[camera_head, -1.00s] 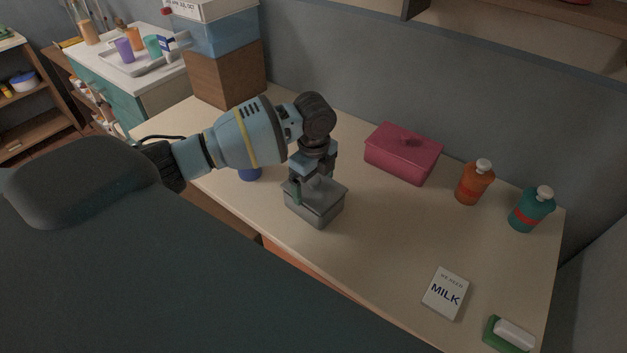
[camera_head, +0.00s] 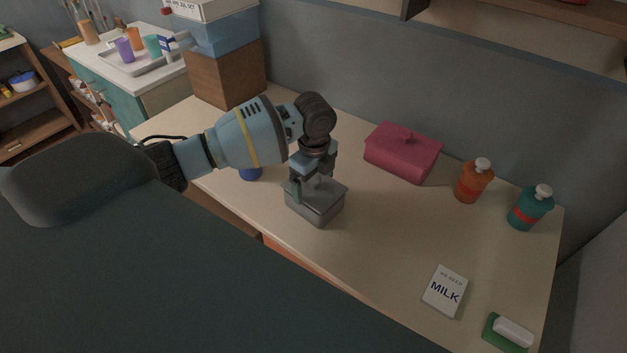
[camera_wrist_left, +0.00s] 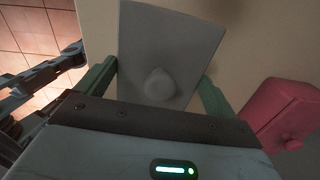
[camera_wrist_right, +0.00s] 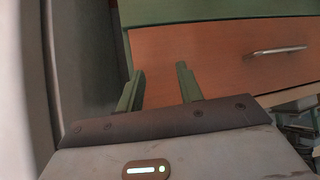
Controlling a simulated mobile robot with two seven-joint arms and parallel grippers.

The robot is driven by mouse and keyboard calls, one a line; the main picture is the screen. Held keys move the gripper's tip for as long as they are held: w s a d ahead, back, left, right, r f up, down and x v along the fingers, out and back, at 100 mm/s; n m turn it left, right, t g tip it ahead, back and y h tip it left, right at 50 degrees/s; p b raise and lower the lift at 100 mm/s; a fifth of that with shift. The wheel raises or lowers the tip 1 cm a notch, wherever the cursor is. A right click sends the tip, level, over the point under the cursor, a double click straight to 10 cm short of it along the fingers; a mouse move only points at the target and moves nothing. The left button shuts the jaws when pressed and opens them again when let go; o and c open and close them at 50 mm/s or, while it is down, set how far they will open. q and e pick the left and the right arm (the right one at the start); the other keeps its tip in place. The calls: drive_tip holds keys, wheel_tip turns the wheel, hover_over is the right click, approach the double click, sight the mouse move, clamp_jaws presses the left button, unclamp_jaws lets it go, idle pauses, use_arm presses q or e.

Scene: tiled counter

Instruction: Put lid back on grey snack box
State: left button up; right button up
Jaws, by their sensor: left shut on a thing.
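The grey snack box (camera_head: 316,212) stands on the counter, below my left gripper (camera_head: 315,184). The grey lid (camera_head: 330,192) is at the top of the box; I cannot tell whether it is fully seated. In the left wrist view the lid (camera_wrist_left: 168,50) is a flat grey panel with a round knob, between the fingers of my left gripper (camera_wrist_left: 157,88). My left gripper is shut on the lid. My right gripper (camera_wrist_right: 160,82) is open and empty, facing an orange drawer front; it is not seen in the head view.
A pink lidded box (camera_head: 403,152) stands behind and right. An orange bottle (camera_head: 472,184), a teal bottle (camera_head: 528,210), a milk card (camera_head: 445,291) and a green-and-white eraser (camera_head: 510,333) are at the right. A blue item (camera_head: 250,174) is partly hidden behind my left arm. The counter centre is clear.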

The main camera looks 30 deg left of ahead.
use_arm(q)
drive_tip(key=o, duration=0.6)
drive_tip(key=shift+r, duration=3.5)
clamp_jaws()
drive_tip(key=shift+f, duration=1.95)
